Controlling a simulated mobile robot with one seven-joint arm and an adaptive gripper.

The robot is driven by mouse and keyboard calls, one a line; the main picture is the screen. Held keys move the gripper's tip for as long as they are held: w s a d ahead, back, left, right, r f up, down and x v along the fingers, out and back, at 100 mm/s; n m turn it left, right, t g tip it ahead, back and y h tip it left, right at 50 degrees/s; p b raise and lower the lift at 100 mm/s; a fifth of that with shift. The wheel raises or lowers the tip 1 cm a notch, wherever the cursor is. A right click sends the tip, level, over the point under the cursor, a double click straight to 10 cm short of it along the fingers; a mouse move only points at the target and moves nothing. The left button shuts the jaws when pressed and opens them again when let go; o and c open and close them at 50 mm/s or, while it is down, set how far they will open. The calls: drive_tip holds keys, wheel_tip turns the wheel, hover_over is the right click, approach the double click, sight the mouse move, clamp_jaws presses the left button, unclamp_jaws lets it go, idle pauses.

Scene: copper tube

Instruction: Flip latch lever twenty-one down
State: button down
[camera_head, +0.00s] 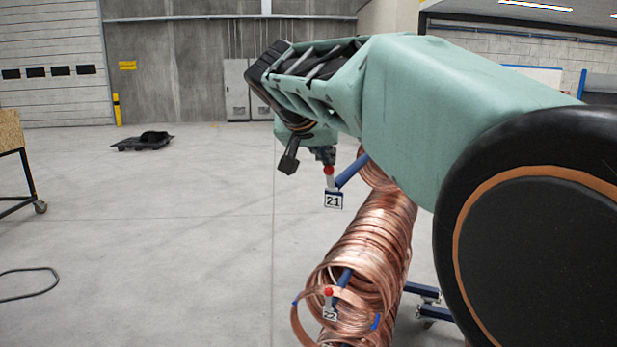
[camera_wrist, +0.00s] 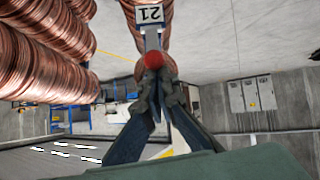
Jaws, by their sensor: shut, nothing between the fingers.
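Latch lever twenty-one (camera_head: 328,182) is a short pale metal piece with a red ball on it, above a white tag (camera_head: 333,200) marked 21, at the end of a blue bar (camera_head: 352,171). In the wrist view the red ball (camera_wrist: 153,61) and upside-down tag (camera_wrist: 150,14) are just beyond my fingertips. My gripper (camera_wrist: 160,84) is shut and empty, its tips close to the red ball; I cannot tell whether they touch. In the head view my gripper (camera_head: 325,156) is right above the ball, partly hidden by my arm.
Copper tube coils (camera_head: 372,235) hang below and behind the lever. A second red-ball lever with tag 22 (camera_head: 330,315) is lower and nearer. Coils also fill the wrist view's upper left (camera_wrist: 40,55). The floor (camera_head: 200,230) to the left is mostly open.

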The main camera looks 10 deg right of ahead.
sight(325, 173)
drive_tip(key=t+b, duration=0.1)
drive_tip(key=b, duration=0.3)
drive_tip(key=s+a+f+b, duration=0.1)
drive_tip(key=b, duration=0.2)
drive_tip(key=s+f+t+h+b, duration=0.1)
drive_tip(key=b, duration=0.3)
drive_tip(key=shift+s+a+t+b, duration=0.2)
drive_tip(key=shift+a+t+b, duration=0.05)
drive_tip(key=shift+t+b, duration=0.05)
drive_tip(key=shift+s+a+f+b, duration=0.3)
drive_tip(key=shift+s+b, duration=0.2)
drive_tip(key=shift+b, duration=0.2)
drive_tip(key=shift+w+d+f, duration=0.1)
drive_tip(key=shift+w+d, duration=0.35)
drive_tip(key=shift+w, duration=0.2)
